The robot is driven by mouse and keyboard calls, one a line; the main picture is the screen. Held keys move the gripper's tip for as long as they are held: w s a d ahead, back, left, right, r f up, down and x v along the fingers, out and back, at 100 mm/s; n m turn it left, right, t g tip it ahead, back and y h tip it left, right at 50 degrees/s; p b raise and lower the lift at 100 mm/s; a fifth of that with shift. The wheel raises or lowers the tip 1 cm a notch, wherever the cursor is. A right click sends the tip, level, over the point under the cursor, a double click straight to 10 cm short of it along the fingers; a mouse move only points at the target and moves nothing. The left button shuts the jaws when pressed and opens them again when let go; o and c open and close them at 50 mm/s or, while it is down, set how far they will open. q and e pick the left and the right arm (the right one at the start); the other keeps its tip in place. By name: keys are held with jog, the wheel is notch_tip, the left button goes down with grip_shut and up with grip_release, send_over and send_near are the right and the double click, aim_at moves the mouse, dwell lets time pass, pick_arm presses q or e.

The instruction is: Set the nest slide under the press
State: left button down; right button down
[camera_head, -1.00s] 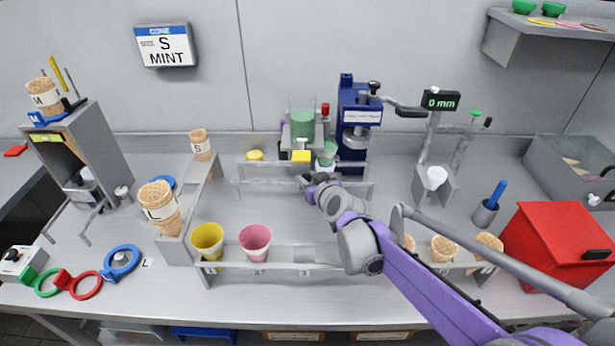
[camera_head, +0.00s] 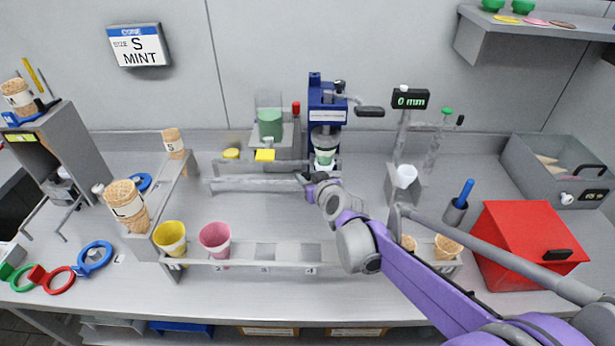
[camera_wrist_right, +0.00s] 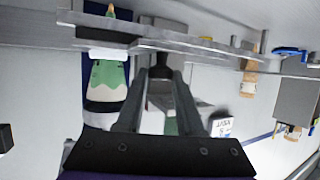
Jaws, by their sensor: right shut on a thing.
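The blue press (camera_head: 327,105) stands at the back of the bench, its lever to the right. A pale green cup-like piece (camera_head: 325,158) sits below the press head, in line with it in the head view. It carries the look of a nest on the slide, behind the long grey rail (camera_head: 255,183). In the wrist view the green piece (camera_wrist_right: 108,78) shows against the blue press. My right gripper (camera_head: 303,178) is at the front rail, shut on a small dark knob (camera_wrist_right: 160,72), seemingly the slide's handle. The slide's body is mostly hidden. My left gripper is not in view.
A grey unit with a green container (camera_head: 270,125) and a yellow pad (camera_head: 264,155) stands left of the press. A white funnel stand (camera_head: 405,176) is to its right. A cup rack (camera_head: 250,262) with yellow and pink cups runs along the front. A red box (camera_head: 530,240) stands at right.

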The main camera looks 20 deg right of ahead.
jog(key=shift+d, duration=0.15)
jog(key=c, duration=0.8)
grip_release()
jog(key=shift+s, duration=0.1)
jog(key=shift+o, duration=1.3)
jog(key=shift+d, duration=0.15)
jog(key=shift+r, duration=0.15)
notch_tip(320, 180, up, 10)
jog(key=p, duration=0.1)
